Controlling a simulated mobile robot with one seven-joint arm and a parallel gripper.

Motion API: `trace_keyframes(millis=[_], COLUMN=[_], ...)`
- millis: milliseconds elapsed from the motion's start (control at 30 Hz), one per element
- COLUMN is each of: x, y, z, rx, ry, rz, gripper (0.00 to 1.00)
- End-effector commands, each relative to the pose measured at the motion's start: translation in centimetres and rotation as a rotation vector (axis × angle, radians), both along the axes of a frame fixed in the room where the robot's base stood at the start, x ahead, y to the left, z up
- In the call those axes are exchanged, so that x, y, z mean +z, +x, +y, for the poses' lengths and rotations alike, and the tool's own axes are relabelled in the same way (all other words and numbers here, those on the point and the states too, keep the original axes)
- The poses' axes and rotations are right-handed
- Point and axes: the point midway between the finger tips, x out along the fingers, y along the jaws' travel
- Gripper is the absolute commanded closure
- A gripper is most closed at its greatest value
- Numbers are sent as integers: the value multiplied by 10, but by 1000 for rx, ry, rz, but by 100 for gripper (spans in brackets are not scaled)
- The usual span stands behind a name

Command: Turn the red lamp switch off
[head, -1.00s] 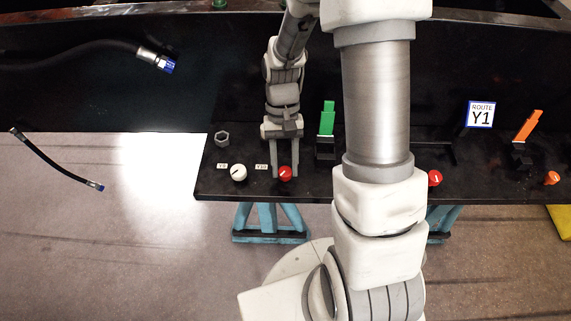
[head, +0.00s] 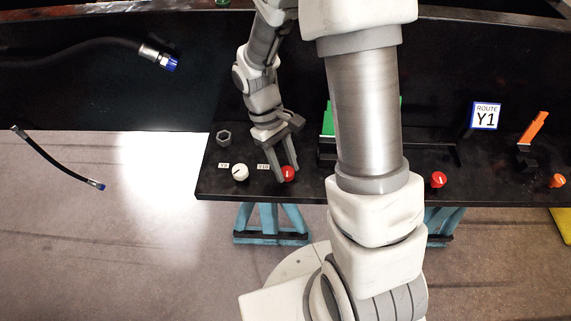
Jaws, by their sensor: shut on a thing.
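A red knob (head: 288,173) sits near the front edge of the black bench, to the right of a small label (head: 263,166) that I cannot read surely. My gripper (head: 287,174) reaches down from above with one finger on each side of this knob and is shut on it. The fingers hide part of the knob, and the wrist is tilted. A second red knob (head: 438,180) with a white mark is on the bench to the right of my arm. I cannot tell from labels which knob is the lamp switch.
A white knob (head: 240,172) is close to the left of my gripper, with a nut (head: 224,137) behind it. Green parts (head: 327,122) stand partly hidden behind my arm.

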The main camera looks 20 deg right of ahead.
Motion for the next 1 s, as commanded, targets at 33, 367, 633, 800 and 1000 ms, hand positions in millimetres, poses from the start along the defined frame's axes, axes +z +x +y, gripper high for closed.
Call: trace_keyframes(millis=[33, 367, 633, 800, 1000], x=[0, 0, 0, 0, 1], y=[0, 0, 0, 0, 1], z=[0, 0, 0, 0, 0], rx=[8, 22, 21, 20, 20], ry=[0, 1, 0, 0, 0], rz=[-1, -1, -1, -1, -1], gripper=[100, 100, 38, 28, 28])
